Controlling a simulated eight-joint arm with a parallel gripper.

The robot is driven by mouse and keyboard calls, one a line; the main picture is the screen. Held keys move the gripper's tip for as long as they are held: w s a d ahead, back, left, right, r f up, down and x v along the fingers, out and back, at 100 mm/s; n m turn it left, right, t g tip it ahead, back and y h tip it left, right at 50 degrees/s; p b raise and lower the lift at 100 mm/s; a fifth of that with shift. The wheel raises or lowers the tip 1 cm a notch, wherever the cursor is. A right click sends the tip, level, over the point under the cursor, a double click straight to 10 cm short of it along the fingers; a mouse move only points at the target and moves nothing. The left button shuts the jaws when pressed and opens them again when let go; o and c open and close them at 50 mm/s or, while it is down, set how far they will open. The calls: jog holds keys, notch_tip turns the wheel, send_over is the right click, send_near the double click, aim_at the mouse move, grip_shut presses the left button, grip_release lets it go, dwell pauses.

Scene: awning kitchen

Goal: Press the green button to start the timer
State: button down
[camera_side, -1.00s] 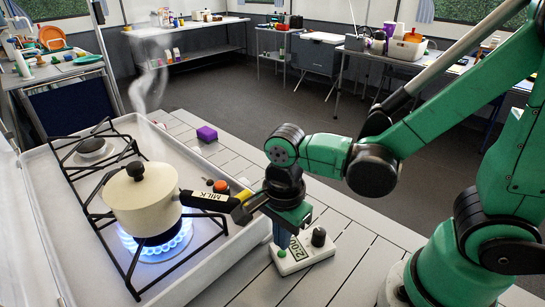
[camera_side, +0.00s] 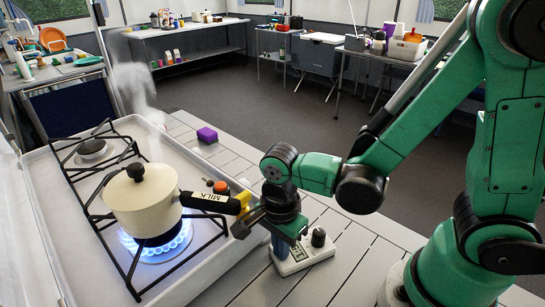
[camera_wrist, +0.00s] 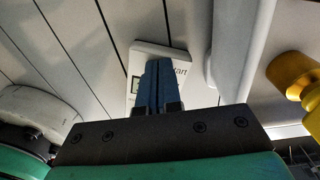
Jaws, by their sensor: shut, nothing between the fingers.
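The timer (camera_side: 306,255) is a small white box on the slatted table, with a display and a black knob (camera_side: 318,237) on top. It also shows in the wrist view (camera_wrist: 146,50), with printed lettering beside the fingers. My gripper (camera_side: 280,252) points down at the timer's left end; its blue fingers (camera_wrist: 157,88) are together and empty. The green button is hidden behind or under the fingertips in both views. The tips are at or very close to the timer's top; I cannot tell whether they touch the button.
A cream pot (camera_side: 142,203) stands on a lit burner of the white stove (camera_side: 88,262), with steam rising. Its black handle (camera_side: 208,202), labelled MILK, reaches towards my wrist. The slats right of the timer are clear.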

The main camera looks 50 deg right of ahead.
jog(key=shift+f+t, duration=0.3)
jog(key=shift+f, duration=0.05)
notch_tip(320, 180, up, 9)
jog(key=shift+w+f, duration=0.15)
dwell(0.6)
dwell(0.6)
jog(key=w+d+r+n+t, duration=0.3)
jog(key=d+n+t, duration=0.4)
jog(key=n, duration=1.1)
jog(key=shift+d+r, duration=0.3)
